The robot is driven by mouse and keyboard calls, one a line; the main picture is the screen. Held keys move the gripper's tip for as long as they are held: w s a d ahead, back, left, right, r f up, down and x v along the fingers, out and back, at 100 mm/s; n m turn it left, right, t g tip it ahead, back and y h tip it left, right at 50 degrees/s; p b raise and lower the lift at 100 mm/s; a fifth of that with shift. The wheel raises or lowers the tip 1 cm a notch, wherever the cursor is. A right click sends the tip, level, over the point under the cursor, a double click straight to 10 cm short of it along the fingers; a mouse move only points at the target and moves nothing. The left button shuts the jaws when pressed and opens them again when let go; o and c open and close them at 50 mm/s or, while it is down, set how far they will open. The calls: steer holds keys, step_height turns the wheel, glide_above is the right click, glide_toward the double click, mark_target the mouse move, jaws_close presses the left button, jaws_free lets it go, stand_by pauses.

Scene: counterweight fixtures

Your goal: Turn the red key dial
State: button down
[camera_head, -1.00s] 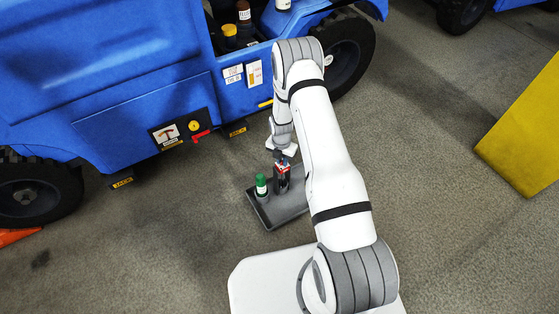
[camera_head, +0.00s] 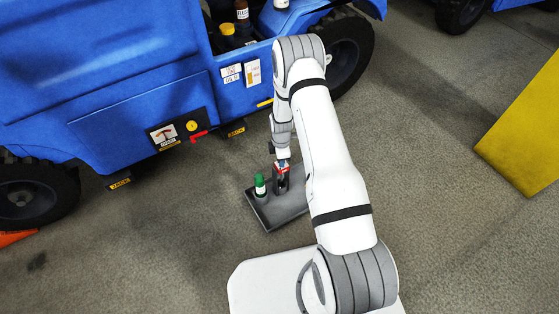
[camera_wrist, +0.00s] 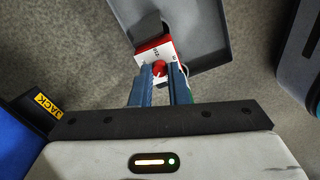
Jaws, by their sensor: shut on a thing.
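The red key dial (camera_wrist: 159,68) shows in the wrist view as a round red knob on a red and white plate. It sits between the two blue-grey fingertips of my gripper (camera_wrist: 160,80), which is shut on it.
A green-capped bottle (camera_head: 260,186) stands on the tray left of the housing. A blue vehicle (camera_head: 110,75) fills the upper left, with a yellow "JACK" tag (camera_wrist: 47,104) low at its side. A yellow block (camera_head: 525,130) is at the right. Bare floor surrounds the tray.

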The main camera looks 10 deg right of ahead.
steer(key=m, duration=0.5)
steer(key=shift+m+b, duration=0.3)
steer(key=m, duration=0.5)
steer(key=shift+s+m, duration=0.1)
steer(key=shift+m, duration=0.2)
stand_by(0.7)
steer(key=c, duration=1.4)
jaws_free()
steer(key=shift+d+r+p, duration=0.15)
steer(key=shift+r+p, duration=0.9)
steer(key=shift+r, duration=2.85)
